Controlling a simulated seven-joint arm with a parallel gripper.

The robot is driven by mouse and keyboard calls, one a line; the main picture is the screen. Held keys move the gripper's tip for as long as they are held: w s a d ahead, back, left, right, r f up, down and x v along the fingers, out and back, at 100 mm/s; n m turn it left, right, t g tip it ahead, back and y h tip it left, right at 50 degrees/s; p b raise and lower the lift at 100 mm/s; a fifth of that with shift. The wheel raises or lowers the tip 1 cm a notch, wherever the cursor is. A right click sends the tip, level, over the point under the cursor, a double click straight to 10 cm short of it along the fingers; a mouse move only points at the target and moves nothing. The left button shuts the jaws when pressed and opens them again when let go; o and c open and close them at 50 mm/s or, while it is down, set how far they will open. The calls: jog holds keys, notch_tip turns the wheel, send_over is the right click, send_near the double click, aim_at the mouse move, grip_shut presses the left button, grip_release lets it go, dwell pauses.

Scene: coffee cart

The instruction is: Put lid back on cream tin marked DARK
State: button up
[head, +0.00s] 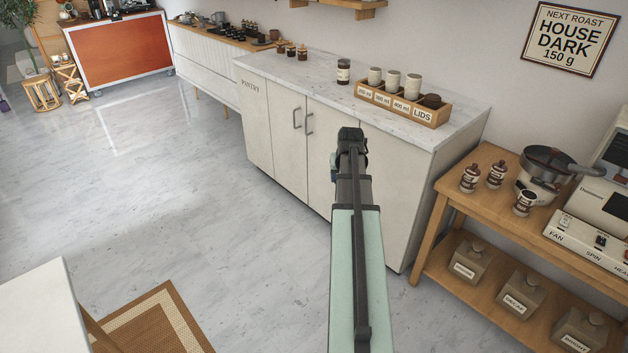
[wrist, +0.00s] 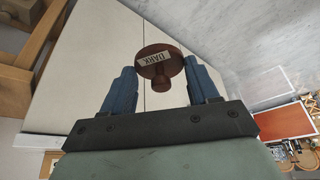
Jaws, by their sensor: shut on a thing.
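My gripper (head: 350,133) is held out in front of the white pantry cabinet, away from the tins. In the wrist view its blue fingers are shut on a round brown lid (wrist: 158,60) with a knob and a label reading DARK. The lid is hidden in the head view. Three small cream tins with brown labels stand on the wooden table at right. The left tin (head: 470,179) and the back tin (head: 497,175) have brown tops. The front tin (head: 525,203) looks open on top. Their label words are too small to read.
Labelled canisters (head: 520,292) fill the lower shelf. The cabinet's marble counter (head: 300,75) holds jars, cups and a wooden box (head: 432,120) marked LIDS.

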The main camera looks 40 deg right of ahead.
jog(key=s+d+r+m+g, duration=0.1)
jog(key=s+d+m, duration=0.3)
jog(key=s+d, duration=1.1)
jog(key=s+d+r+m+g+h, duration=0.1)
jog(key=s+d+m, duration=0.3)
jog(key=s+d, duration=1.2)
jog(key=s+d+r+m+g, duration=0.2)
jog(key=s+d+m, duration=0.2)
jog(key=s+d, duration=1.1)
jog(key=shift+s+d+r+h, duration=0.1)
jog(key=shift+s+d+h, duration=0.1)
jog(key=shift+s, duration=0.25)
jog(key=shift+s+d+r+h, duration=0.1)
jog(key=shift+s+h, duration=0.1)
jog(key=shift+s, duration=0.2)
jog(key=shift+f, duration=0.1)
notch_tip(320, 180, down, 6)
jog(key=shift+f, duration=0.25)
jog(key=o, duration=1.3)
